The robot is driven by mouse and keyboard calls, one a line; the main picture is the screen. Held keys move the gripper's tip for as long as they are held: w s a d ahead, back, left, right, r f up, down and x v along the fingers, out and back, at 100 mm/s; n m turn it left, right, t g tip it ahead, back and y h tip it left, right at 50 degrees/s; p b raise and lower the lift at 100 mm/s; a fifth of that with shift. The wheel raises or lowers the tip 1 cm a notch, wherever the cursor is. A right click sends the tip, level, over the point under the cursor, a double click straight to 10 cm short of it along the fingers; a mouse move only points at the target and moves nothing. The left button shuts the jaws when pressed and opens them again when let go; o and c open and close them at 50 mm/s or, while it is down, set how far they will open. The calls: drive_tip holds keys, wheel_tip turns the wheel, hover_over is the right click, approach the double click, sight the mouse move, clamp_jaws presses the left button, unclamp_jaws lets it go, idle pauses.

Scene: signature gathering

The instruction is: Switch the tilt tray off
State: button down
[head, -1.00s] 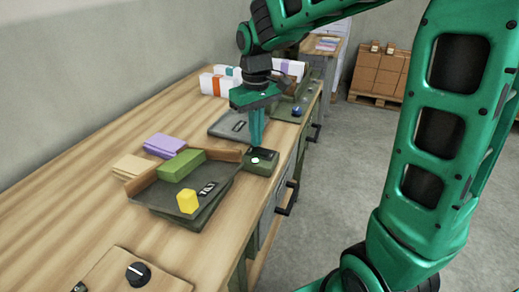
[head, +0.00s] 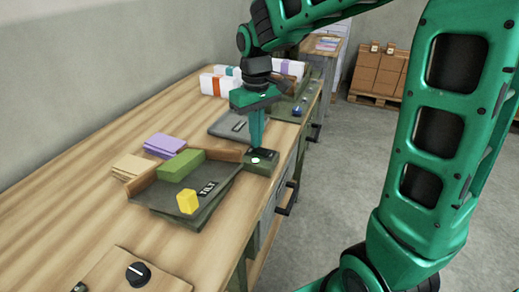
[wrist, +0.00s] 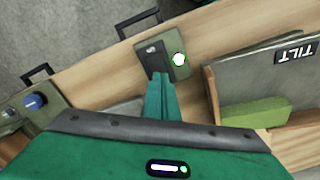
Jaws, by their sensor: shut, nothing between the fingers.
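The tilt tray (head: 160,207) is a dark grey tray with wooden sides on the wooden bench, marked with a black TILT label (head: 206,188). In the wrist view the label (wrist: 297,51) is at the upper right. A green block (head: 180,165) and a yellow block (head: 187,202) sit on the tray. Beside it stands a small green switch box (head: 262,167) with a lit whitish-green button (wrist: 179,59). My gripper (head: 256,146) is shut and empty, pointing down at the box. Its fingertips (wrist: 159,77) overlap the box beside the button; whether they touch it I cannot tell.
Purple (head: 165,144) and tan (head: 133,166) stacks lie left of the tray. A grey flat device (head: 225,126) and a unit with a blue knob (wrist: 34,102) stand farther back. A black dial (head: 138,272) is at the near end. Drawer handles jut from the bench front.

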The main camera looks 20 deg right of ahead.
drive_tip(key=shift+f, duration=0.5)
idle(0.3)
wheel_tip(320, 180, up, 7)
idle(1.0)
drive_tip(key=s+d+f+m, duration=0.2)
drive_tip(key=s+d, duration=0.3)
drive_tip(key=s, duration=0.3)
drive_tip(key=s+d+f+m, duration=0.3)
drive_tip(key=s+d, duration=0.3)
drive_tip(key=s, duration=0.3)
drive_tip(key=s+d+f+m, duration=0.2)
drive_tip(key=s+d+m, duration=0.2)
drive_tip(key=s, duration=0.5)
drive_tip(key=shift+s+d+f, duration=0.2)
drive_tip(key=shift+d+f, duration=0.05)
drive_tip(key=shift+d, duration=0.95)
